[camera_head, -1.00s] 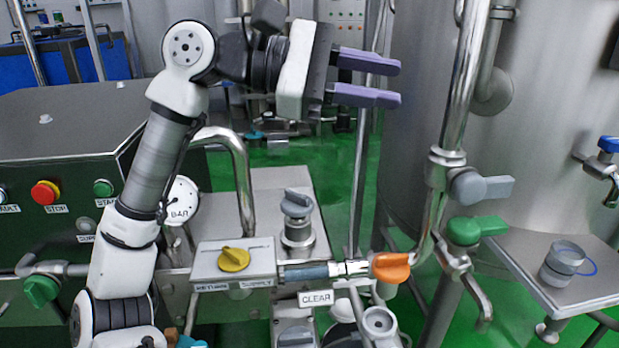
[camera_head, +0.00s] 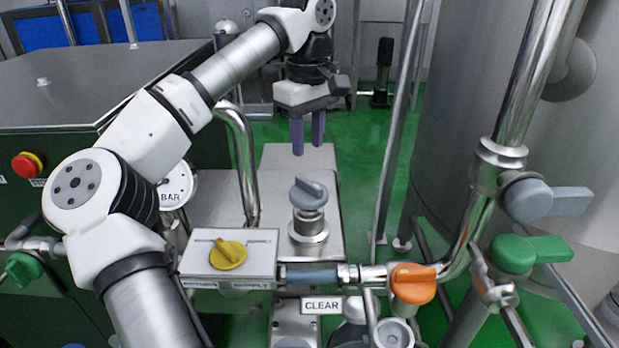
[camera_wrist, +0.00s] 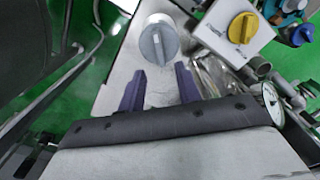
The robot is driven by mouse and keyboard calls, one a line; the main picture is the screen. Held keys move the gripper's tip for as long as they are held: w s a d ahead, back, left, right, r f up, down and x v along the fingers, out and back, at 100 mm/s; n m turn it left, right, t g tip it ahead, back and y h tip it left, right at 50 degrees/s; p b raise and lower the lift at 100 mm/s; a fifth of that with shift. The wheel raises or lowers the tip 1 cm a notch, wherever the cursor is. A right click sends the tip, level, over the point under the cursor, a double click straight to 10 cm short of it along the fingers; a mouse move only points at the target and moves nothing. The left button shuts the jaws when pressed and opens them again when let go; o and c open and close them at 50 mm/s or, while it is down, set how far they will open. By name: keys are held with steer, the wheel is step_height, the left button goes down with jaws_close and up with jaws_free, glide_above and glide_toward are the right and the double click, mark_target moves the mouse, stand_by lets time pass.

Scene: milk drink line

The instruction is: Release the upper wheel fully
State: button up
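A grey wheel with a raised bar grip (camera_head: 308,192) sits on top of a short steel post on the steel cabinet, in the middle of the head view. I take it as the upper wheel. It also shows in the wrist view (camera_wrist: 159,40), just beyond my fingertips. My gripper (camera_head: 308,150) points down with two purple fingers, above and behind the wheel in the picture. In the wrist view the fingers (camera_wrist: 160,72) are apart with nothing between them. They do not appear to touch the wheel.
A yellow knob (camera_head: 229,254) sits on a box in front. An orange handle (camera_head: 414,283), a green handle (camera_head: 535,252) and a grey handle (camera_head: 545,200) are on pipes to the right. A bent steel pipe (camera_head: 244,165) stands left of the wheel. A CLEAR label (camera_head: 322,305) is below.

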mark_target(308, 182)
step_height(308, 182, down, 9)
steer(key=shift+r, duration=0.1)
stand_by(0.3)
jaws_close()
